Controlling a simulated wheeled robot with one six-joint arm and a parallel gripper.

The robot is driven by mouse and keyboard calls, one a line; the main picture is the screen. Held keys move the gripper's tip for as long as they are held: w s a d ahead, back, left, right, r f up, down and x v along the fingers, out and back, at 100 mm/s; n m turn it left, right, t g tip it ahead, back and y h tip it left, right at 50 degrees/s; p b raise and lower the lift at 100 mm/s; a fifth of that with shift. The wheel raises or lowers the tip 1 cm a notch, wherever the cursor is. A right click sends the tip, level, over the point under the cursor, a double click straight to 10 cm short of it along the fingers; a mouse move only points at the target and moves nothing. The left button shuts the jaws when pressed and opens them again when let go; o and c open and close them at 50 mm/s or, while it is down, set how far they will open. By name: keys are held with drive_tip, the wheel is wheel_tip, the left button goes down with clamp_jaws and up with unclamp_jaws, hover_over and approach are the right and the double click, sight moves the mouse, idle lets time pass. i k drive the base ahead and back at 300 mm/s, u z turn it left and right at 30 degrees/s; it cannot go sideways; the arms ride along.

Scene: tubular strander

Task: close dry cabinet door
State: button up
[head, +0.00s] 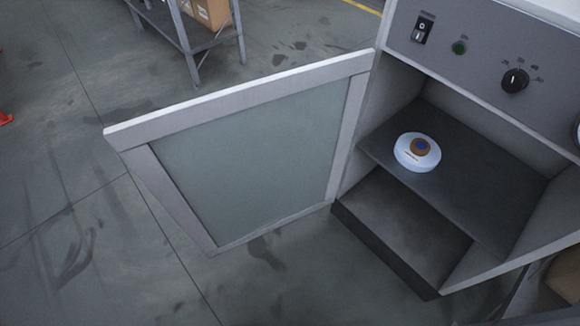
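The dry cabinet (545,122) stands at the right of the head view, with its front open. Its door (238,97) has a light grey frame around a greenish glass pane (250,155). The door is hinged at the cabinet's left side and stands wide open, swung out to the left over the floor. A dark shelf (475,195) inside carries a round white container or spool (417,152) with a brown and blue centre. My gripper is not in view.
A grey metal rack (190,45) with a cardboard box (208,12) stands behind.

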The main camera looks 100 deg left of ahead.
sight(132, 139)
drive_tip(key=k, duration=0.9)
drive_tip(key=z, duration=0.9)
drive_tip(key=k, duration=2.65)
drive_tip(key=u, duration=1.7)
